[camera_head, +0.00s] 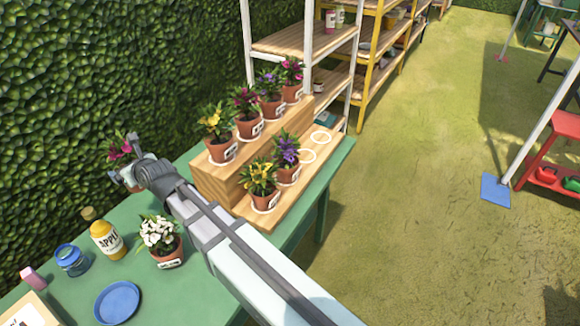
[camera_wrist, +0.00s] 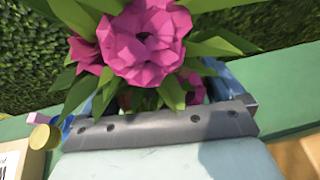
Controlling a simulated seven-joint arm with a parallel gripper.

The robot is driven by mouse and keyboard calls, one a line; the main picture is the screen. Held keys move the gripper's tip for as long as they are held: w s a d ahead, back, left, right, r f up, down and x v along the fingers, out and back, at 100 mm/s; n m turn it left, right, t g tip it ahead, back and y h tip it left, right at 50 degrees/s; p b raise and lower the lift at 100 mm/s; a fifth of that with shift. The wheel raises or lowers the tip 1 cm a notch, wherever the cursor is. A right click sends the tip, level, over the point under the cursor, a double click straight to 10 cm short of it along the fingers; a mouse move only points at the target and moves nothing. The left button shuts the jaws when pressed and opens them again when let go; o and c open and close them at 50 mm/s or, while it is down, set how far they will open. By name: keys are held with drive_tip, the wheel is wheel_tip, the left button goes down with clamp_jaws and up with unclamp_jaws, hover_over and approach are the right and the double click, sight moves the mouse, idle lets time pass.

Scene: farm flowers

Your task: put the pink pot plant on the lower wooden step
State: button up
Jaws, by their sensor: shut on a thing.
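The pink pot plant (camera_head: 119,149) is in my gripper (camera_head: 126,174), at the far left edge of the green table in the head view. Its large pink bloom (camera_wrist: 142,42) fills the top of the wrist view; the pot is mostly hidden by leaves and gripper. My gripper is shut on it. The lower wooden step (camera_head: 241,209) lies to the right. It carries a yellow-flowered pot (camera_head: 260,185) at the front and a purple-flowered pot (camera_head: 287,158) behind it. Two empty white rings (camera_head: 308,156) and (camera_head: 321,137) show farther back on that step.
The upper wooden step (camera_head: 216,180) holds a row of several potted flowers. A white-flowered pot (camera_head: 160,239), a yellow bottle (camera_head: 106,240), a blue jar (camera_head: 71,259) and a blue plate (camera_head: 117,302) stand on the green table (camera_head: 206,287). A hedge rises behind.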

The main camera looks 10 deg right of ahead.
wheel_tip(320, 180, up, 17)
drive_tip(key=w+d+f+m+t+h, duration=0.1)
drive_tip(key=w+d, duration=0.5)
drive_tip(key=d, duration=0.7)
drive_tip(key=w+d+m, duration=0.1)
drive_tip(key=w+d, duration=0.5)
drive_tip(key=d, duration=0.8)
drive_tip(key=w+d+r+h, duration=0.1)
drive_tip(key=w+d, duration=0.1)
drive_tip(key=d, duration=2.8)
drive_tip(key=shift+t, duration=0.4)
drive_tip(key=shift+s+a+f, duration=0.1)
drive_tip(key=shift+s+f, duration=0.05)
drive_tip(key=shift+f, duration=6.8)
drive_tip(key=shift+s+a+f, duration=0.1)
drive_tip(key=shift+s+f, duration=0.05)
drive_tip(key=shift+f, duration=6.8)
drive_tip(key=shift+f, duration=0.1)
drive_tip(key=o, duration=1)
drive_tip(key=shift+c, duration=0.2)
drive_tip(key=shift+o, duration=0.2)
